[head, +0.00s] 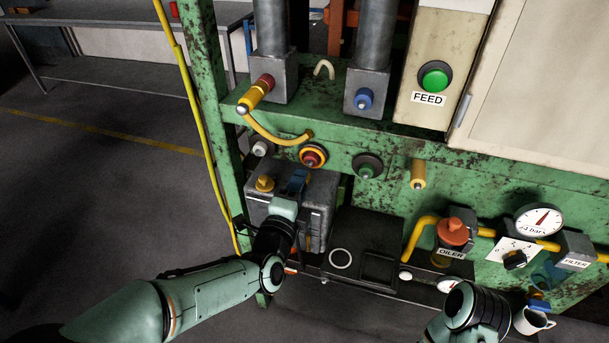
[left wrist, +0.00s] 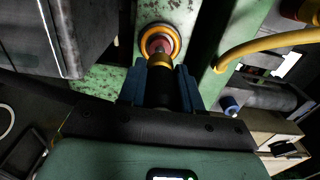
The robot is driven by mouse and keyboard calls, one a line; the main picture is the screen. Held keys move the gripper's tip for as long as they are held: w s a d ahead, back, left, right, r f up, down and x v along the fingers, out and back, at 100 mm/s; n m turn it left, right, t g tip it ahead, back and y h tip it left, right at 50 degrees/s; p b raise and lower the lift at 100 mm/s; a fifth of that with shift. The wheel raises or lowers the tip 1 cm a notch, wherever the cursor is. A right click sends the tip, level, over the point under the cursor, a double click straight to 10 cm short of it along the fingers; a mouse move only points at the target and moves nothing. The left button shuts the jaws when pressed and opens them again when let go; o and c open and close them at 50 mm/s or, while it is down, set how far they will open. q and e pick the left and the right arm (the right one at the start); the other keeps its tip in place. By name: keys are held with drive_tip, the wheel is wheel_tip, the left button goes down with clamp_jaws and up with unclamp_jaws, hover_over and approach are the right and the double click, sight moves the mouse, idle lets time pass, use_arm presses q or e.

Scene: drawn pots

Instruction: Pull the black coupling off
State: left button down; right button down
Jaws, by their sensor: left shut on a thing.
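My left gripper (head: 297,180) is in front of the green machine's front rail, just below the port with a red centre and yellow ring (head: 313,156). In the left wrist view its two blue fingers (left wrist: 160,92) are shut on the black coupling (left wrist: 160,88), one on each side. A brass-coloured collar (left wrist: 160,61) shows at the coupling's far end, lined up with the red and yellow port (left wrist: 159,42). I cannot tell whether the coupling is still seated there. In the head view the coupling is hidden by the gripper. My right forearm shows at the lower right, but its gripper does not.
A yellow hose (head: 272,134) curves just above the port. A green port (head: 367,166) and a yellow peg (head: 418,174) lie to the right. A grey metal box (head: 318,215) with a yellow knob (head: 264,184) stands close beneath. A white mug (head: 532,321) is at lower right.

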use_arm(q)
drive_tip(key=shift+s+a, duration=0.2)
drive_tip(key=shift+s, duration=0.5)
